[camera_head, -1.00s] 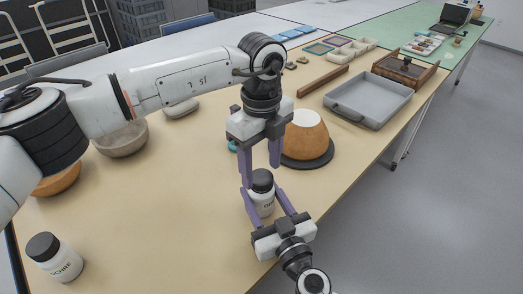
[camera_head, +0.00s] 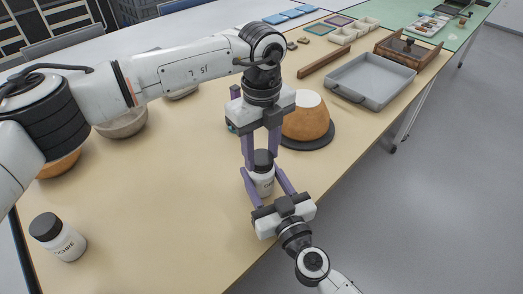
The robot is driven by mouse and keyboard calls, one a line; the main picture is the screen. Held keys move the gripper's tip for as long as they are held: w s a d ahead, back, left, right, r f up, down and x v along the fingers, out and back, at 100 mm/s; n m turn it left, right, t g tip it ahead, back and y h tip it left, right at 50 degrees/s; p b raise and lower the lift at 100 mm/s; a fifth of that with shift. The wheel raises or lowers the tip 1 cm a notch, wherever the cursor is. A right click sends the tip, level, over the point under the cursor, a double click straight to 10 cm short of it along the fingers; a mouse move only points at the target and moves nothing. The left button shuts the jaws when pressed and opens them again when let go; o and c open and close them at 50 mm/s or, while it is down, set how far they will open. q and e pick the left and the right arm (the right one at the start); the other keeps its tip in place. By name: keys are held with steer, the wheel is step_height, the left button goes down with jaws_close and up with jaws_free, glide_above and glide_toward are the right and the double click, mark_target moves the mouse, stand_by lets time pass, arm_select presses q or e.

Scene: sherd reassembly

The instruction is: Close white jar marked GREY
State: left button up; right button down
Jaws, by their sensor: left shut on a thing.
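The white jar (camera_head: 263,184) stands upright on the table near its front edge, with a dark lid (camera_head: 263,157) on top. Its label is mostly hidden, so I cannot read the word. My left gripper (camera_head: 261,160) comes from above and is shut on the lid, one finger on each side. My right gripper (camera_head: 261,174) reaches in from the front edge, its fingers on both sides of the jar's body, and looks shut on it. Whether the lid is fully seated cannot be seen.
Another white jar (camera_head: 66,243) with a dark lid, marked OCHRE, stands at the front left. An orange bowl (camera_head: 306,122) sits upside down on a dark disc (camera_head: 320,139) just behind. A grey tray (camera_head: 371,80) lies at the right edge. The table's middle left is clear.

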arm_select(q)
steer(key=m, duration=0.8)
steer(key=shift+m, duration=0.3)
steer(key=m, duration=1.2)
steer(key=shift+m, duration=0.4)
steer(key=m, duration=0.7)
steer(key=shift+m, duration=0.3)
steer(key=o, duration=1.2)
